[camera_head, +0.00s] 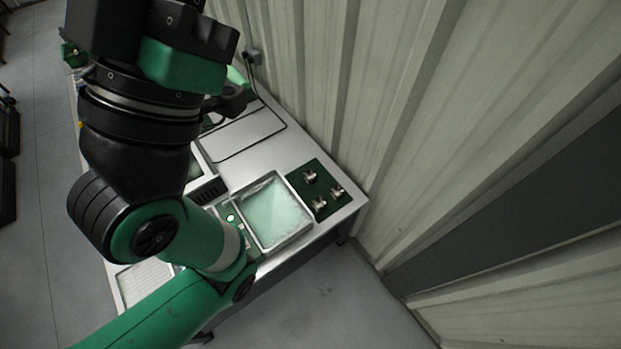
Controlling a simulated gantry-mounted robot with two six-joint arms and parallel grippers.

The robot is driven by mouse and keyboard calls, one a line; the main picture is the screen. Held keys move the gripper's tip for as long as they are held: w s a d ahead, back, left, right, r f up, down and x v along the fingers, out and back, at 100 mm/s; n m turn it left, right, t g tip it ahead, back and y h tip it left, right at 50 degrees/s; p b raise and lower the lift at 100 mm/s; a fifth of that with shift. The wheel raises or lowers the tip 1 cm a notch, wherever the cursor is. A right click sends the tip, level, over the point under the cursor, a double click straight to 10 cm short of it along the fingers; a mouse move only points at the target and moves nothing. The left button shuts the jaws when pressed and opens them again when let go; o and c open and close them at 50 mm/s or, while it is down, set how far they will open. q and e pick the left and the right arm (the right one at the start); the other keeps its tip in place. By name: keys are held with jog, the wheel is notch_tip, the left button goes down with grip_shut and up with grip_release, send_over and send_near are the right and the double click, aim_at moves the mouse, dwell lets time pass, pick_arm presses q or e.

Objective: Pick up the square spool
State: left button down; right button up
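Three small metallic pieces (309,176) (319,203) (337,191) stand apart on a dark green mat at the right end of the table. They are too small to tell which, if any, is the square spool. My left arm comes in from the lower left and fills the left of the view, well left of the mat. Its black and green wrist is at the top left. Its fingertips cannot be made out, so I cannot tell whether that gripper is open or shut. My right gripper is not in view.
The metal table (238,150) stands against a pale corrugated wall (400,110). A metal-rimmed tray with a pale green floor (276,212) lies left of the dark green mat (326,172). My arm hides much of the table's left part. Grey floor (330,290) is clear in front.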

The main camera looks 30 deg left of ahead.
pick_arm(q)
jog(key=shift+c, duration=0.2)
grip_release()
dwell(0.3)
